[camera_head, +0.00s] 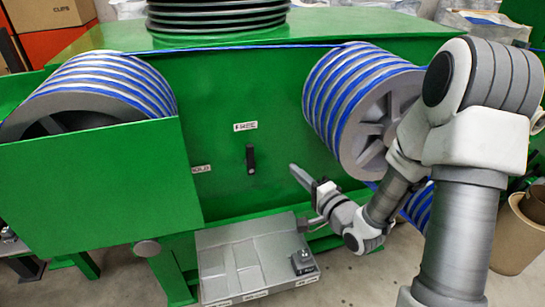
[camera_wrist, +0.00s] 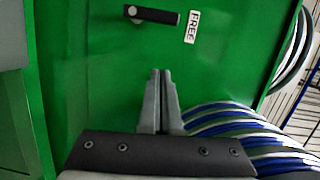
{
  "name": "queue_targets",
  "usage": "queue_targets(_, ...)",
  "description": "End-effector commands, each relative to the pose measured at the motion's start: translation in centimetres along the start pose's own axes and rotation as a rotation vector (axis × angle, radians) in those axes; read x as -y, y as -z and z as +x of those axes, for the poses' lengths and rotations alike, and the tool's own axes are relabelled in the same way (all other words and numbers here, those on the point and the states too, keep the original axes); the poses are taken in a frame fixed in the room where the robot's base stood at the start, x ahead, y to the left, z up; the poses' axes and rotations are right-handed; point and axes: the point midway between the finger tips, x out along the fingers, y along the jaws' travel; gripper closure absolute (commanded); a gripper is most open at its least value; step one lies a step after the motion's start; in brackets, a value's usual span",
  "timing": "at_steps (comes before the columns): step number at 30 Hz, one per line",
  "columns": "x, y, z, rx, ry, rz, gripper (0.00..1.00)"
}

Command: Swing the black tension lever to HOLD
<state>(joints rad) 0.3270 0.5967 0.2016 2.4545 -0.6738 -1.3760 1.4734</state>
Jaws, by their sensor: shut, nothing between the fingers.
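The black tension lever (camera_head: 250,158) stands upright on the green machine panel, its free end up toward a small white label (camera_head: 245,126). In the wrist view the lever (camera_wrist: 155,15) points at a label (camera_wrist: 191,27) reading FREE. Another small white label (camera_head: 201,169), to the lever's left in the head view, is too small to read surely but may be HOLD. My gripper (camera_head: 293,168) is to the right of the lever, apart from it. In the wrist view my gripper (camera_wrist: 161,73) has its fingers together, empty, with the lever beyond the tips.
A grooved wheel with blue cable (camera_head: 345,85) stands close above and right of my gripper. Another cable wheel (camera_head: 105,80) sits at left behind a green guard (camera_head: 100,195). A grey pedal plate (camera_head: 245,260) lies below. The panel around the lever is clear.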

Motion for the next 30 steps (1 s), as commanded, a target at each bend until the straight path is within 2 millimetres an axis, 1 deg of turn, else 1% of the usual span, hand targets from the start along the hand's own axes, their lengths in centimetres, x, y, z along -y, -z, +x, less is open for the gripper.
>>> queue_targets(1,-0.6,-0.2,0.0,0.004,0.016,0.029,1.00)
queue_targets(3,-0.7,-0.3,-0.1,0.010,0.035,0.055,1.00)
queue_targets(15,-0.6,-0.4,-0.1,0.012,0.048,0.072,1.00)
queue_targets(19,-0.7,-0.5,0.5,0.013,0.048,0.071,1.00)
queue_targets(23,-0.6,-0.6,2.3,0.016,0.050,0.070,1.00)
queue_targets(30,-0.4,-0.6,7.5,0.015,0.051,0.069,1.00)
